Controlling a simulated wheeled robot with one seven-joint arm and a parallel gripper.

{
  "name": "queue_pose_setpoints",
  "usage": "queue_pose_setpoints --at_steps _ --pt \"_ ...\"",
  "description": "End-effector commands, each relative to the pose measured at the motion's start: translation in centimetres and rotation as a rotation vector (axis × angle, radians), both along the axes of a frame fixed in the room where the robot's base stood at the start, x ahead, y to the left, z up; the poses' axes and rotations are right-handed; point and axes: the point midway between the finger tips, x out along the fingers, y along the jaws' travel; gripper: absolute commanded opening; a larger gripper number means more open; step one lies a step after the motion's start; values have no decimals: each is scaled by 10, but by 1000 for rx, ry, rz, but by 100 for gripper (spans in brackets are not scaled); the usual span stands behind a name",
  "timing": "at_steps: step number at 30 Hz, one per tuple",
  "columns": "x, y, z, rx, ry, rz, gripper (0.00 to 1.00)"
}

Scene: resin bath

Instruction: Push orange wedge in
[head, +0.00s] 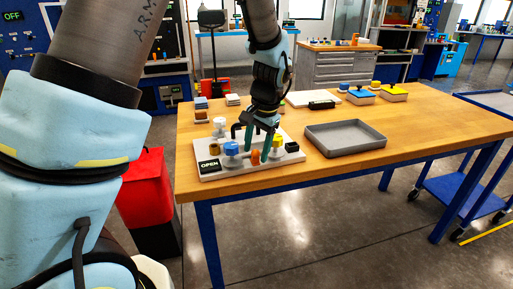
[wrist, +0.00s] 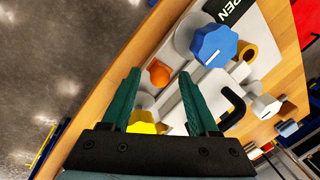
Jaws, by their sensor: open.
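The orange wedge (head: 255,156) is a small rounded orange piece near the front edge of the white board (head: 222,171) on the wooden table. In the wrist view the orange wedge (wrist: 159,73) appears between the tips of my gripper (wrist: 160,76). My gripper (head: 258,149) is open, its two teal fingers pointing down over the board. Whether the fingers touch the wedge cannot be told. The lower part of the wedge and how deep it sits are not clear.
A blue knob (wrist: 213,45), a yellow knob (wrist: 143,125), a black handle (wrist: 233,107) and a white knob (wrist: 266,105) stand close around. A black OPEN sign (head: 209,165) is at the board's front left. A grey tray (head: 345,150) lies to the right.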

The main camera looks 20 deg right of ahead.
Motion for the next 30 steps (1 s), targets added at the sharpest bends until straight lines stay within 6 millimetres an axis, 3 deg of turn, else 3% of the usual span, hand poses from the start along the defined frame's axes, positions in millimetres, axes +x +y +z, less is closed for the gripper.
queue_pose_setpoints --at_steps 2,17,30 --pt "0 0 0 0 0 0 58" --pt "0 0 0 0 0 0 2" --pt "0 0 1 -1 0 0 0"
